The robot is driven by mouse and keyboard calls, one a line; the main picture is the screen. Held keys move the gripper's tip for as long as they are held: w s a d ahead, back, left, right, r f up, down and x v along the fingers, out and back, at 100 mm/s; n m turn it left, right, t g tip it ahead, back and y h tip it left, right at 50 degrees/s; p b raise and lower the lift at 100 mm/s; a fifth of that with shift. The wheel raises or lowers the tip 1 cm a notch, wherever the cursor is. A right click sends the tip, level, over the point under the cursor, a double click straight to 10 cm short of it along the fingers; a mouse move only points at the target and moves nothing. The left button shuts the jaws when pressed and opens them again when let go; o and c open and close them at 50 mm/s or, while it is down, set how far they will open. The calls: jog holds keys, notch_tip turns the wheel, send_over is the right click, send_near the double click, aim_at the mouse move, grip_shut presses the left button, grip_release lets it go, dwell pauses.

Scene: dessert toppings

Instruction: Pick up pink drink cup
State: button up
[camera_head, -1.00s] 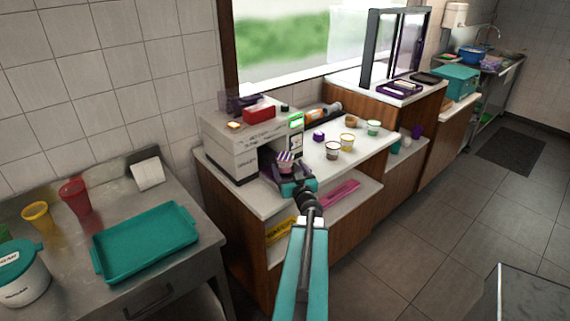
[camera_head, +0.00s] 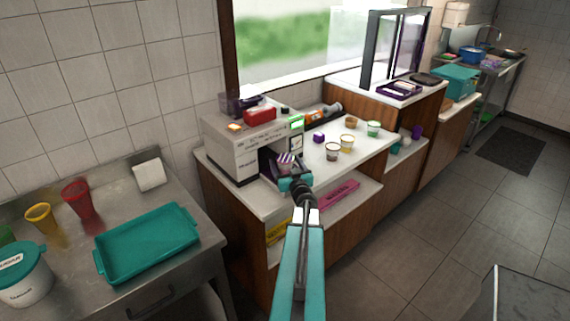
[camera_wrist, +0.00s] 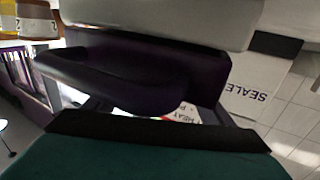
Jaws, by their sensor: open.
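A small cup with a pink-and-white striped top (camera_head: 285,160) sits at the front opening of the grey-white sealing machine (camera_head: 232,150). It looks like the pink drink cup. My gripper (camera_head: 290,178) is open, low in front of the cup, and partly covers its lower part. I cannot tell whether the jaws are around the cup or touching it. In the wrist view a dark purple part (camera_wrist: 150,80) fills the middle, close above my gripper's teal body. The cup cannot be clearly made out there. The machine's lettered side (camera_wrist: 252,95) shows upside down at the right.
Several small topping cups (camera_head: 347,142) stand on the white counter right of the machine. A pink package (camera_head: 338,194) is on the shelf below. A teal tray (camera_head: 112,268) and coloured cups are on the steel table at left.

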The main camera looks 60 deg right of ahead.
aim_at(285, 158)
jog(key=shift+w+d, duration=0.35)
jog(key=shift+w, duration=0.05)
dwell(0.4)
jog(key=c, duration=1.3)
jog(key=shift+r, duration=0.1)
jog(key=shift+r, duration=1.6)
jog(key=s+a+r+p, duration=0.1)
jog(key=s+a+p, duration=0.1)
jog(key=s, duration=0.5)
jog(key=s+a+p, duration=0.3)
jog(key=s, duration=0.5)
jog(key=shift+r, duration=0.4)
